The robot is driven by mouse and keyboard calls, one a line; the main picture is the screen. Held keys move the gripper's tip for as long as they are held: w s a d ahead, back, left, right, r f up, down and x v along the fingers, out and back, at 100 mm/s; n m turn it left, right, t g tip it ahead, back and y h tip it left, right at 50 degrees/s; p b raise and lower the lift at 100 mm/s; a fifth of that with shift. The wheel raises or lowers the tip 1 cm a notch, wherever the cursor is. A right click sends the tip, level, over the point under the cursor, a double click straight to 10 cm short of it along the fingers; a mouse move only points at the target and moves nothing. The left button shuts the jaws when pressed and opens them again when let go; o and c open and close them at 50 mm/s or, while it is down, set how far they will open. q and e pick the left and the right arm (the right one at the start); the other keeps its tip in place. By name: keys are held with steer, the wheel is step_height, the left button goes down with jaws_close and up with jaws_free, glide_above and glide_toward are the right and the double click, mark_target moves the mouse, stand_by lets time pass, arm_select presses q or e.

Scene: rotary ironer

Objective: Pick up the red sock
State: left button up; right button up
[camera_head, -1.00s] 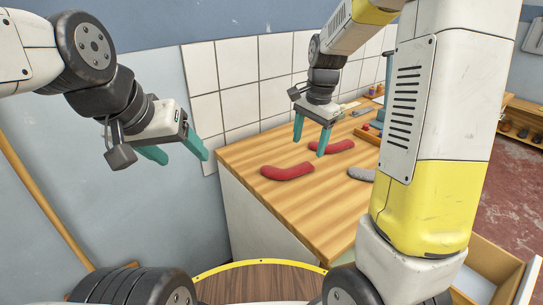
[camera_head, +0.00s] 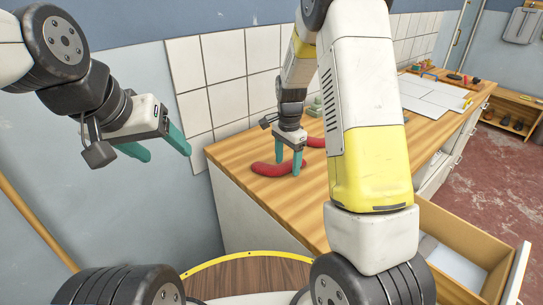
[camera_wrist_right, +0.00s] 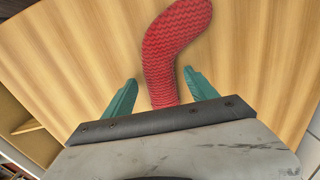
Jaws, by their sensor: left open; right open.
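A red knitted sock (camera_head: 264,170) lies on the wooden counter (camera_head: 330,222) near its left end. It also shows in the right wrist view (camera_wrist_right: 172,45), curved, its near part between the two teal fingers. My right gripper (camera_head: 288,168) is open, pointing down at this sock; in the wrist view its fingers (camera_wrist_right: 160,76) stand apart on either side, with gaps to the sock. A second red sock (camera_head: 316,142) lies further back, partly hidden by my right arm. My left gripper (camera_head: 168,154) is open and empty, in the air left of the counter.
A tiled wall (camera_head: 215,85) borders the back of the counter. An open drawer (camera_head: 465,235) juts out at the lower right. White panels (camera_head: 425,95) lie on the far counter. My right arm hides part of the counter's middle.

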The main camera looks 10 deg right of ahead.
steer(key=c, duration=1.4)
